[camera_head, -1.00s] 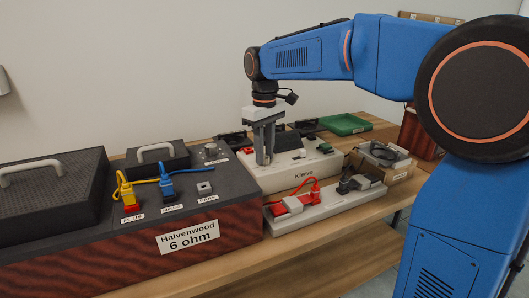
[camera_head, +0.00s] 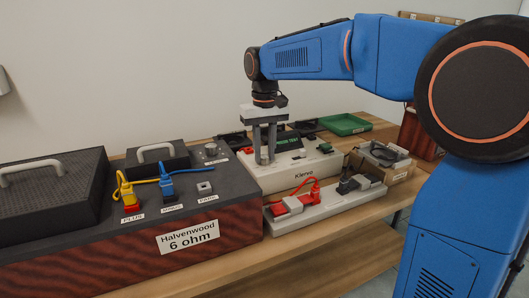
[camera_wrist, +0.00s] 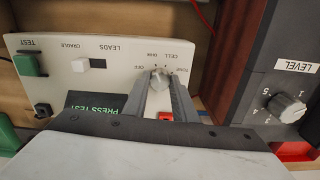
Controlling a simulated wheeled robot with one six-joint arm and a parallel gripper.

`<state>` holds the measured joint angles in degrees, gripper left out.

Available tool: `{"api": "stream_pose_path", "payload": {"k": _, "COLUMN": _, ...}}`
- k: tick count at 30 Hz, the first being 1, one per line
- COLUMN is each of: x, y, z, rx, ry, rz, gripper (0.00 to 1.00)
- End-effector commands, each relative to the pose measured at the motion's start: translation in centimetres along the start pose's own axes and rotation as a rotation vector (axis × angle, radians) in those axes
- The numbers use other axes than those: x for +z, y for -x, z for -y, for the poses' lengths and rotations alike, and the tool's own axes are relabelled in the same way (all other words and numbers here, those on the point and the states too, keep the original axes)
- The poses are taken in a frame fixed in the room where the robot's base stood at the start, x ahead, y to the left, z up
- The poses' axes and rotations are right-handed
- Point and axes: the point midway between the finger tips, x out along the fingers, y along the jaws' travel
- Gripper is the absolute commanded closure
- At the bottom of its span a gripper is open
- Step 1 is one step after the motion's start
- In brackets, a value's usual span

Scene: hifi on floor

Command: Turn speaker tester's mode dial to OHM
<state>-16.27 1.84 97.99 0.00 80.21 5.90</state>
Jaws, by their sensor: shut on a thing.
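The white speaker tester (camera_head: 315,163) stands on the bench, and its panel also shows in the wrist view (camera_wrist: 110,75). My gripper (camera_head: 264,161) points down over the tester's left part. In the wrist view its two fingers (camera_wrist: 160,86) are shut on the mode dial (camera_wrist: 159,77), a small pale knob. Marks reading OFF, OHM, CELL and TONE surround the dial. The dial's pointer is too small to read for certain. The tester's screen (camera_wrist: 92,101) is lit with green text reading PRESS TEST; it also shows in the head view (camera_head: 289,141).
The tester's green TEST button (camera_wrist: 30,65) and LEADS switch (camera_wrist: 97,63) sit beside the dial. A Halvenwood speaker box (camera_head: 235,225) with yellow and blue plugs stands left. A grey holder (camera_head: 330,208) with red and black leads lies in front. A green tray (camera_head: 345,124) is behind.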

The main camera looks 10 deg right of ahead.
Motion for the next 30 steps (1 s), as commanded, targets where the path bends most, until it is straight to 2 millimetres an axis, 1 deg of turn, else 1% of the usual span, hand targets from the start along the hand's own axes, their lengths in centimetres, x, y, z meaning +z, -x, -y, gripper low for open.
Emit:
{"api": "stream_pose_path", "payload": {"k": 7, "x": -0.1, "y": 0.1, "z": 0.0, "rx": 0.0, "ry": 0.0, "rz": -0.003, "gripper": 0.98}}
{"api": "stream_pose_path", "payload": {"k": 8, "x": -0.1, "y": 0.1, "z": 0.0, "rx": 0.0, "ry": 0.001, "rz": -0.003, "gripper": 0.73}}
{"api": "stream_pose_path", "payload": {"k": 9, "x": -0.1, "y": 0.1, "z": 0.0, "rx": 0.0, "ry": 0.001, "rz": -0.003, "gripper": 0.63}}
{"api": "stream_pose_path", "payload": {"k": 10, "x": -0.1, "y": 0.1, "z": 0.0, "rx": 0.0, "ry": 0.001, "rz": -0.003, "gripper": 0.57}}
{"api": "stream_pose_path", "payload": {"k": 18, "x": 0.0, "y": 0.1, "z": 0.0, "rx": 0.0, "ry": 0.001, "rz": -0.001, "gripper": 0.57}}
{"api": "stream_pose_path", "payload": {"k": 22, "x": -0.1, "y": 0.6, "z": 0.0, "rx": 0.0, "ry": 0.001, "rz": -0.003, "gripper": 0.57}}
{"api": "stream_pose_path", "payload": {"k": 26, "x": -0.1, "y": 2.1, "z": 0.0, "rx": 0.0, "ry": 0.001, "rz": -0.004, "gripper": 0.57}}
{"api": "stream_pose_path", "payload": {"k": 30, "x": -0.1, "y": 4.7, "z": 0.0, "rx": 0.0, "ry": 0.001, "rz": -0.004, "gripper": 0.57}}
